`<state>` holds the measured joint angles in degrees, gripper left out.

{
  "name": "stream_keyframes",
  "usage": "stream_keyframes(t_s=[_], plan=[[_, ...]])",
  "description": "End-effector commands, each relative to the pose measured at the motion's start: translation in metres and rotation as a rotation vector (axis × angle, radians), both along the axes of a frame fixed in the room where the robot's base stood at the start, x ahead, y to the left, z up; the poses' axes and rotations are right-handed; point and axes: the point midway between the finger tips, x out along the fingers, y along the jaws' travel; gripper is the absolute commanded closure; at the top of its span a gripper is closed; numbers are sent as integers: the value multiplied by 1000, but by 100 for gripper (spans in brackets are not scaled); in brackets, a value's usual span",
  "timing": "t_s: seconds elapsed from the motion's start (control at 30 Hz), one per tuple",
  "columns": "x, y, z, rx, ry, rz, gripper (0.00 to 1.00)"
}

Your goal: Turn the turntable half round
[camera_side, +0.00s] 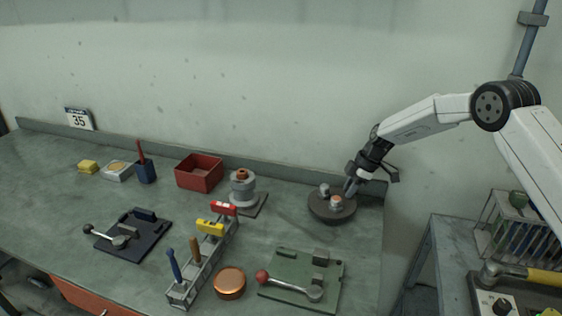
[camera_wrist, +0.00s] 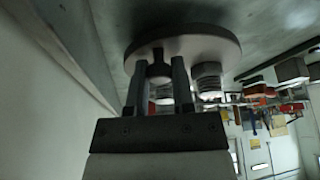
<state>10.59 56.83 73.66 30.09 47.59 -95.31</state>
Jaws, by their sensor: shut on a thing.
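The turntable (camera_side: 325,212) is a dark round disc at the right end of the bench, near the back wall. In the wrist view the disc (camera_wrist: 215,47) fills the upper middle. My gripper (camera_wrist: 158,75) has a finger on either side of a dark knob (camera_wrist: 158,70) on the disc and is shut on it. A grey stacked piece (camera_wrist: 207,80) stands just right of the fingers. The knob is hidden in the side view.
A grey spool with a copper top (camera_side: 242,188) stands left of the turntable, beside a red open box (camera_side: 199,173). A green plate with a red-knobbed lever (camera_side: 300,280) lies in front. A rack with coloured handles (camera_side: 205,260) is farther left. The bench's right edge is close.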

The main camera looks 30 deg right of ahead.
Motion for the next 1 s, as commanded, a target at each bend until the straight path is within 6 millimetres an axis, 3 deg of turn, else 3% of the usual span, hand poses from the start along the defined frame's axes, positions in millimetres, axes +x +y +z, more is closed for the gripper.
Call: stream_keyframes(t_s=[0.5, 1.0], plan=[[11, 0, -1, -2, 0, 197, 100], [12, 0, 0, -2, 1, 227, 100]])
